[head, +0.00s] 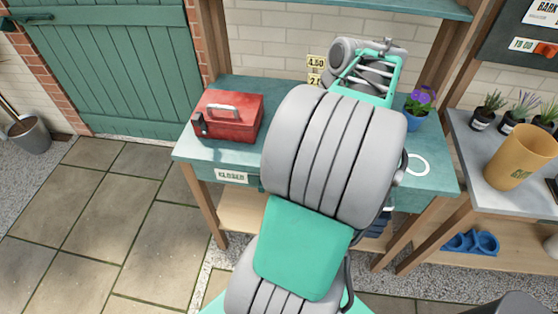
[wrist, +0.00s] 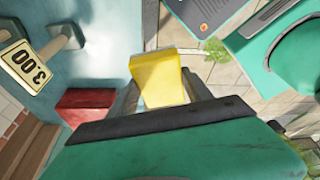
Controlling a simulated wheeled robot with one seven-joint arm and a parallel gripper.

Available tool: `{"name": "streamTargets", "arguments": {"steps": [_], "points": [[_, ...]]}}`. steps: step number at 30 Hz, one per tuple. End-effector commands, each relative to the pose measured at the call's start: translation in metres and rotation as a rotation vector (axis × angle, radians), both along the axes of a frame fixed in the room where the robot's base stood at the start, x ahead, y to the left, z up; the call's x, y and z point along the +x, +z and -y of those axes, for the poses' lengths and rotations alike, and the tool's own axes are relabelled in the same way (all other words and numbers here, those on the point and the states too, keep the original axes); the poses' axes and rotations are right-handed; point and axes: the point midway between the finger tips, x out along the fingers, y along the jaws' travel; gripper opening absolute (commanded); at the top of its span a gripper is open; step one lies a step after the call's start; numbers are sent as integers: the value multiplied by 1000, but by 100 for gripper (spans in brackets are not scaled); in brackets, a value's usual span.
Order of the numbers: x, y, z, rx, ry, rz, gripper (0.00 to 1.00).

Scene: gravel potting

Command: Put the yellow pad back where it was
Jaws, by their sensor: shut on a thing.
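In the wrist view, the yellow pad (wrist: 156,78) is between the fingers of my gripper (wrist: 160,92), which is shut on it. The pad's near end is hidden by the gripper body. A pale blue-green surface shows to its left and paving to its right. In the head view, my arm covers the middle of the teal bench (head: 235,84). The pad and the gripper fingers cannot be made out there.
A red cash box (head: 228,117) stands on the bench's left; a red block (wrist: 85,105) shows in the wrist view. Price signs (head: 316,68) stand at the back. A blue flowerpot (head: 416,120) and white ring (head: 418,165) are on the right.

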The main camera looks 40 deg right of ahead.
Motion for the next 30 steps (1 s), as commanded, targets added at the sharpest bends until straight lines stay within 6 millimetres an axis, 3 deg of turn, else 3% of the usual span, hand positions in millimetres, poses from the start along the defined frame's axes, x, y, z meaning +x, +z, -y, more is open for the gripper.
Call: {"name": "streamTargets", "arguments": {"steps": [3, 6, 14, 18, 24, 30], "points": [[-25, -3, 15, -1, 74, 0, 20], [-22, -6, 17, 0, 103, 1, 20], [47, -33, 16, 2, 108, -1, 20], [79, -62, 17, 3, 105, -2, 20], [102, -90, 19, -1, 101, 1, 20], [110, -116, 18, 2, 100, -3, 20]]}}
